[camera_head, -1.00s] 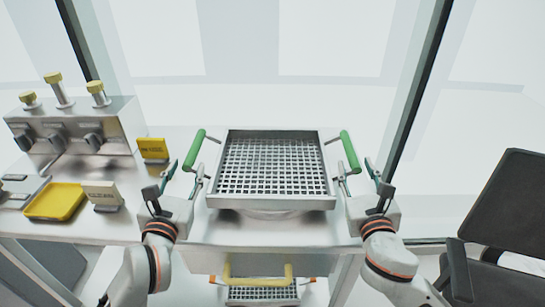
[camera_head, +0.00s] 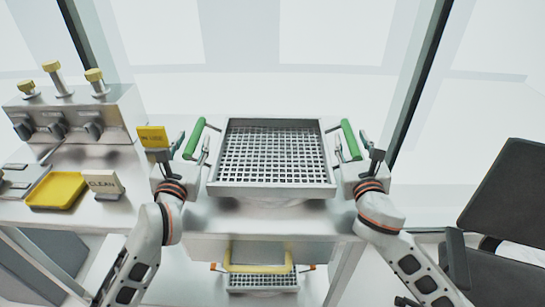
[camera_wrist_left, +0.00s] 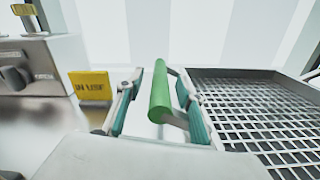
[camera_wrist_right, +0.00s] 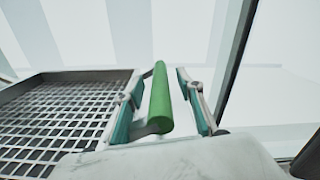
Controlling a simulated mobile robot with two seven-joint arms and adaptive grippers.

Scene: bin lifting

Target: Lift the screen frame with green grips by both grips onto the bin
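The screen frame (camera_head: 272,191) is a square metal tray with a mesh floor and a green grip on each side. It sits over the middle of the table, on something mostly hidden beneath it. Its left grip (camera_wrist_left: 160,92) stands between the spread fingers of my left gripper (camera_wrist_left: 158,105). Its right grip (camera_wrist_right: 160,98) stands between the spread fingers of my right gripper (camera_wrist_right: 158,108). Both grippers are open, with a gap visible beside each grip. They also show in the head view, left (camera_head: 184,146) and right (camera_head: 351,147). No bin is clearly identifiable.
At left are a valve box (camera_head: 75,120), a yellow tray (camera_head: 57,188), a "CLEAN" sign (camera_head: 104,184) and a yellow "IN USE" sign (camera_head: 153,137). A black chair (camera_head: 515,200) stands at right.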

